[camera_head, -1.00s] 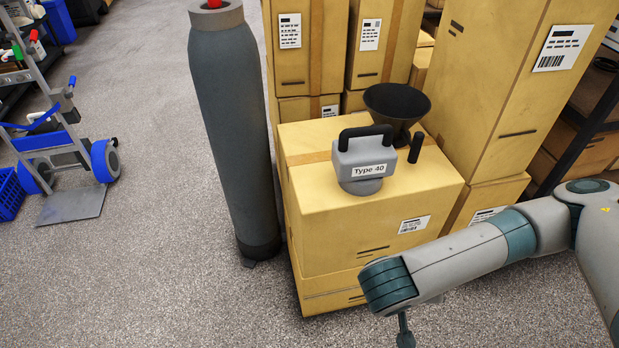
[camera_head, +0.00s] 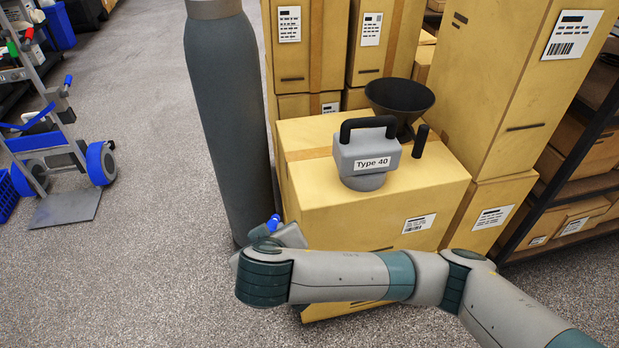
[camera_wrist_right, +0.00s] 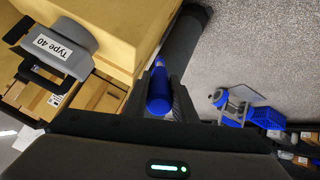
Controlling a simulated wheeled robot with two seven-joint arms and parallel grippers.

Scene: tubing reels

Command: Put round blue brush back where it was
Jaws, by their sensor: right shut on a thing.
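The round blue brush shows as a smooth blue rounded shape (camera_wrist_right: 158,95) between the dark fingers of my right gripper (camera_wrist_right: 160,82) in the right wrist view. In the head view only a small blue piece of it (camera_head: 273,222) shows above my right gripper (camera_head: 278,236). My right gripper is shut on the brush, in front of the lower part of the tall grey cylinder (camera_head: 230,120) and beside the front left of the cardboard box (camera_head: 340,215). The bristles cannot be made out. My left gripper is not in view.
A grey "Type 40" weight (camera_head: 367,152) and a black funnel (camera_head: 399,97) stand on the box. Tall cartons (camera_head: 500,80) stand behind and right. A hand truck (camera_head: 60,150) with blue wheels stands at left. The carpet (camera_head: 140,240) between it and the cylinder is clear.

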